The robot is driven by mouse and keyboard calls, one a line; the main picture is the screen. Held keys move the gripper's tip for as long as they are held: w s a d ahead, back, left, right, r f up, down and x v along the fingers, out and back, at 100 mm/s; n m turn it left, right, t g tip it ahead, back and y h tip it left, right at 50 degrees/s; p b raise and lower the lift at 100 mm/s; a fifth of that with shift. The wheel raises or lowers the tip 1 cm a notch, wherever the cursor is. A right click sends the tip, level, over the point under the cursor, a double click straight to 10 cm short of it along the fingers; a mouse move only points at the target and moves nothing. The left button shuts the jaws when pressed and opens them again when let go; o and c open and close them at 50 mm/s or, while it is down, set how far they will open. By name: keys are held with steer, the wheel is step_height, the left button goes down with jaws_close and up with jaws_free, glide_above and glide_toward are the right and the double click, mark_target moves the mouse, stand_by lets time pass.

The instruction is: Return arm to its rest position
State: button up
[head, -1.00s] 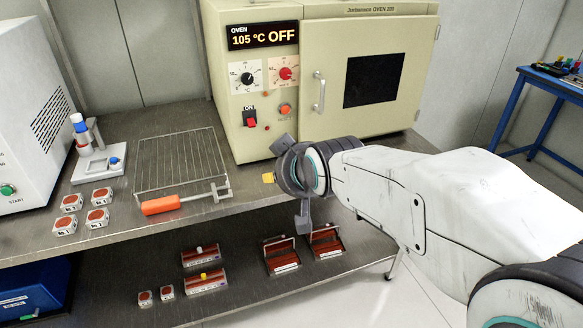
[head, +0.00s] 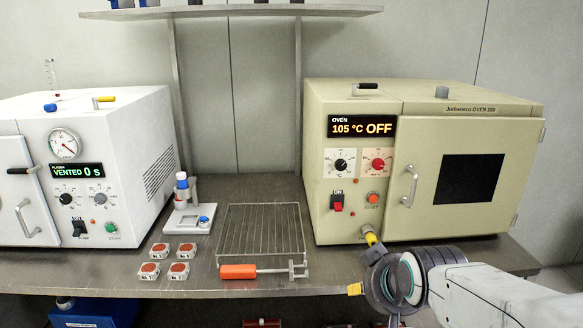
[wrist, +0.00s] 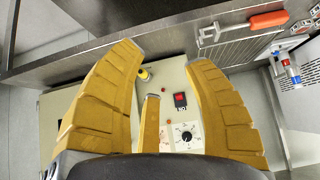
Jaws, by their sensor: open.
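My gripper (head: 362,264) is in the lower right of the head view, in front of the cream oven (head: 313,170). Its yellow fingertips point left, and the white arm reaches in from the lower right corner. In the wrist view my gripper (wrist: 164,54) has its yellow fingers spread wide with nothing held between them. The oven's panel (wrist: 177,85), with a red switch and a dial, shows beyond the fingers. The oven door (head: 450,215) is shut and its display (head: 361,126) reads 105 °C OFF.
Several small red-topped parts (head: 149,271) and a white stand (head: 190,218) sit further left. A white plasma machine (head: 125,130) stands at far left.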

steer(key=s+f+g+p, duration=0.2)
steer(key=s+f+g, duration=0.3)
steer(key=s, duration=0.7)
steer(key=s+r+p, duration=0.6)
steer(key=r+p, duration=0.3)
steer(key=r, duration=0.1)
steer(key=shift+s+r, duration=0.15)
steer(key=shift+s, duration=0.1)
